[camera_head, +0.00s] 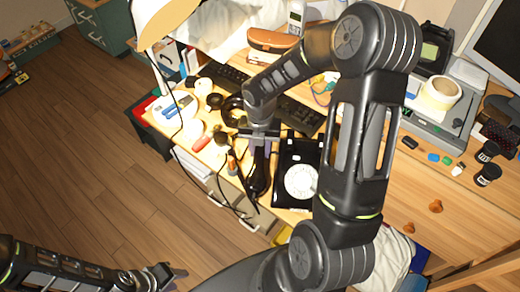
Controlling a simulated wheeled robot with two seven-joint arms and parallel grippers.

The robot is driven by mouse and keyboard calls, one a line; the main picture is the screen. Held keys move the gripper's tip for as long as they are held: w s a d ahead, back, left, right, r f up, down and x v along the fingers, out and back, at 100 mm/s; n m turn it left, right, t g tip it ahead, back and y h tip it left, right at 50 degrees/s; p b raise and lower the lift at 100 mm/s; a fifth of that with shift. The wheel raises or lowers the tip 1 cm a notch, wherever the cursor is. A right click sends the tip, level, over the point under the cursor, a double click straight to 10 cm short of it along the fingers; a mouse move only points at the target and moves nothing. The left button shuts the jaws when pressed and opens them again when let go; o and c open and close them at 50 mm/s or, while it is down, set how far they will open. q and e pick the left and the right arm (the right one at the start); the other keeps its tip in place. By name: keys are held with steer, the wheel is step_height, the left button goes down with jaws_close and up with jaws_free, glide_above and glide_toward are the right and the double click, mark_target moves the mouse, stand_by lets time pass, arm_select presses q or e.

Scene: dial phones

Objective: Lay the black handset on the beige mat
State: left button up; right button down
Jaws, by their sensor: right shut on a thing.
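A black dial phone (299,180) with a white dial sits on the cluttered wooden desk. The black handset (259,178) hangs upright-looking just left of the phone, near the desk's front edge. My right gripper (260,140) is shut on the handset near its upper end. I cannot tell whether the handset touches anything below. My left gripper (168,274) is low at the bottom left, over the floor and far from the handset; its finger opening is unclear. I cannot make out the beige mat; my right arm covers part of the desk.
A lamp (165,20) stands at the desk's left, its dark cord running down in front. A black keyboard (300,116) lies behind the phone. A tape roll (441,92) and small black canisters (487,174) are at the right. Small clutter crowds the left; the wooden floor (80,150) is open.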

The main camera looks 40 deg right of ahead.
mark_target(260, 150)
steer(key=shift+f, duration=0.1)
steer(key=c, duration=1.1)
jaws_free()
step_height(260, 150, up, 12)
steer(key=shift+r+p, duration=0.15)
steer(key=shift+p, duration=0.45)
